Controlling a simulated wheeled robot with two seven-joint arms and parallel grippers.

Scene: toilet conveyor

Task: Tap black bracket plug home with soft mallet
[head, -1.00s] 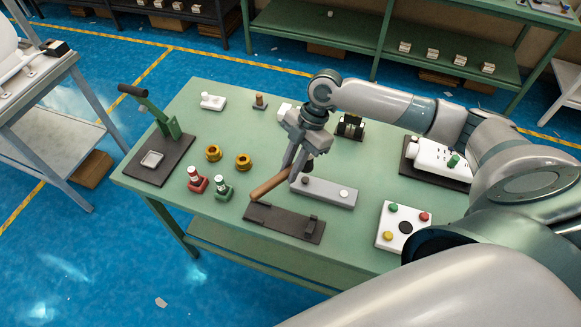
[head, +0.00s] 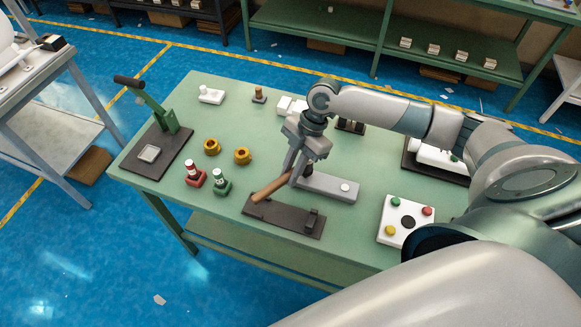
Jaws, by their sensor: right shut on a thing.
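My right gripper (head: 293,180) is low over the middle of the table, shut on the mallet. The mallet's brown wooden handle (head: 271,188) slants down to the left from the fingers. Its head is mostly hidden by the gripper. The handle's free end is over a dark flat plate (head: 275,216) at the front. A small black upright piece (head: 311,218) stands on that plate's right part; I cannot tell whether it is the bracket plug. My left gripper is not in view.
A button box (head: 393,231) is at front right. Red and green bottle-like pieces (head: 194,178), two brass rings (head: 242,156) and a lever press (head: 170,122) stand left.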

